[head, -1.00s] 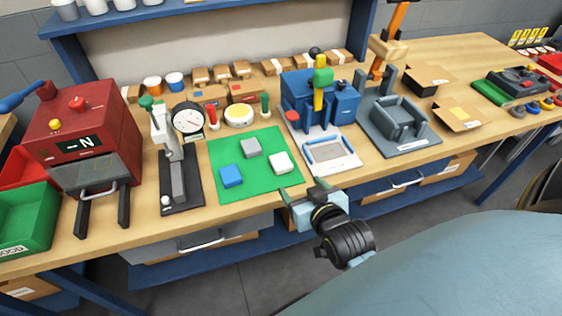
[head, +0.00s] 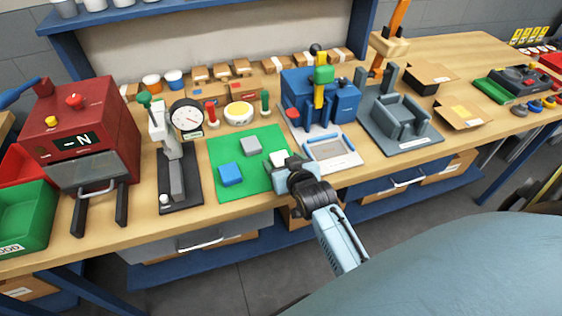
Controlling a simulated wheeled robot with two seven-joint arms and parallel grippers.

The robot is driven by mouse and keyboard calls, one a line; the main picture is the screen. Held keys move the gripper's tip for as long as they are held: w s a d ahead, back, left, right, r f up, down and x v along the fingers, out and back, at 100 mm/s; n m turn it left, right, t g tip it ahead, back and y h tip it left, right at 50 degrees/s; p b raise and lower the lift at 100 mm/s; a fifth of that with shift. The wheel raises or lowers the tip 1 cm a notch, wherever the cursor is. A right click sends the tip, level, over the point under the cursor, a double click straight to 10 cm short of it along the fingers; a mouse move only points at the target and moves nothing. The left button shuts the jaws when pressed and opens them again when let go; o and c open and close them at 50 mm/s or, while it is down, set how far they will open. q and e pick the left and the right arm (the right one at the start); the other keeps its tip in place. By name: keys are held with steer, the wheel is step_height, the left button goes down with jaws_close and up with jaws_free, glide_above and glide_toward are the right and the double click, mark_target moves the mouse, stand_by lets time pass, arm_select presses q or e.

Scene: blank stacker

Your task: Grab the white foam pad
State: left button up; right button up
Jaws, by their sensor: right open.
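The white foam pad (head: 278,157) lies on the right part of the green mat (head: 246,192), partly hidden by my right gripper. My right gripper (head: 284,165) is open and at the pad's near side, over the mat's right edge. Its fingertips overlap the pad in the picture, and I cannot tell whether they touch it. A blue pad (head: 231,174) and a grey pad (head: 251,146) lie on the same mat, to the left of the white one. My left gripper is out of view.
A blue press (head: 318,103) with a pale framed tray (head: 332,152) stands right of the mat. A dial gauge stand (head: 178,180) stands to its left, and a red machine (head: 82,130) farther left. A grey fixture (head: 400,125) is at the right.

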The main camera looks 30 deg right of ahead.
steer(key=shift+w+f, duration=0.1)
steer(key=shift+w, duration=0.1)
steer(key=c, duration=1)
